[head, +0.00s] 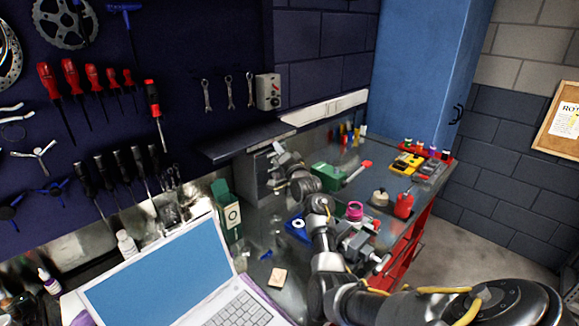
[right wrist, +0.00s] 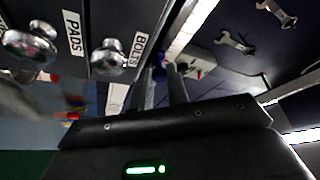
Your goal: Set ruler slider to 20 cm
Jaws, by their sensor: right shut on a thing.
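The ruler (head: 325,107) is a long pale strip along the back wall, just right of the dark shelf. In the right wrist view the pale strip (right wrist: 190,30) runs down to my fingertips. My right gripper (head: 277,150) is below the ruler's left end, in front of the small drawer cabinet. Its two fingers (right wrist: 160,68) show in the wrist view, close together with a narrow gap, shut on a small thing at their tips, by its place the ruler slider. The slider itself is mostly hidden, and its scale reading is illegible. My left gripper is out of view.
Drawer knobs labelled PADS (right wrist: 28,45) and BOLTS (right wrist: 108,60) are close beside the fingers. The dark shelf (head: 235,142) overhangs near the gripper.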

